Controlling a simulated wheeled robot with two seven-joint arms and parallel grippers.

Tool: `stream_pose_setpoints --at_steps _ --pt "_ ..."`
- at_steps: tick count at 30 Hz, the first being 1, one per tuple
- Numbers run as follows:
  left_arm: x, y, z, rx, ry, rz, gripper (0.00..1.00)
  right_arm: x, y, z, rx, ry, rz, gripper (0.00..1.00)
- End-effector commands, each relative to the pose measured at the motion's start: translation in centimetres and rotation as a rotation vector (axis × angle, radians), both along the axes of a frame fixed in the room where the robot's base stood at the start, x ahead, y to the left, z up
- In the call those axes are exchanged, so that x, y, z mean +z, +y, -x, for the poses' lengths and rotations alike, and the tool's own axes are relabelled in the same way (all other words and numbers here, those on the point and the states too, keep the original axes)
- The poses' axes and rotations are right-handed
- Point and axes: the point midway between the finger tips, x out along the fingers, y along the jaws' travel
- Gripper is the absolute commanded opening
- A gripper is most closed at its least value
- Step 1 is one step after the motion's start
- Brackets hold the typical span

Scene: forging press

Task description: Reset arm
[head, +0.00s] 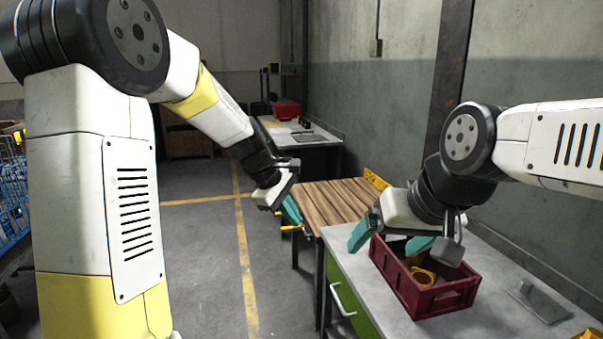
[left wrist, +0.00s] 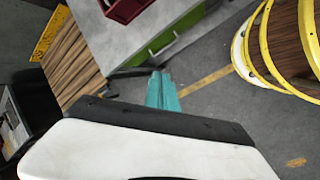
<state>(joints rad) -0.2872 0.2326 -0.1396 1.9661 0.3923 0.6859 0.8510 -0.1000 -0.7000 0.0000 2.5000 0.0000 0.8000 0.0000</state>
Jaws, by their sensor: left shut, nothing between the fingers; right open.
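My left gripper (head: 291,211) hangs in the air over the floor, just left of the wooden-topped table. Its teal fingers are together with nothing between them, and they also show in the left wrist view (left wrist: 161,90). My right gripper (head: 390,240) is above the grey workbench, at the left rim of a dark red crate (head: 420,296). Its teal fingers are spread apart, one outside the crate on the left and one over the crate. Yellow parts (head: 424,275) lie inside the crate, partly hidden by the right gripper.
The grey workbench (head: 385,318) with green drawers stands at the right; a flat grey plate (head: 540,302) lies on it. The wooden-topped table (head: 335,197) is behind it. A blue wire cage (head: 12,200) stands at far left. The floor (head: 205,250) between is open.

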Motion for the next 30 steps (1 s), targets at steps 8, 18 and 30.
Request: stream_pose_setpoints --at_steps 8,18,30 --pt "7.2 6.0 10.1 -0.361 -0.278 -0.177 0.0 0.0 0.0 0.0 0.0 0.0 0.0 0.88" --pt "8.8 11.1 21.2 -0.743 -0.517 -0.489 0.0 0.0 0.0 0.0 0.0 0.0 0.0 0.88" --pt "8.3 12.3 23.9 -0.852 -0.559 -0.594 0.0 0.0 0.0 0.0 0.0 0.0 0.0 0.88"
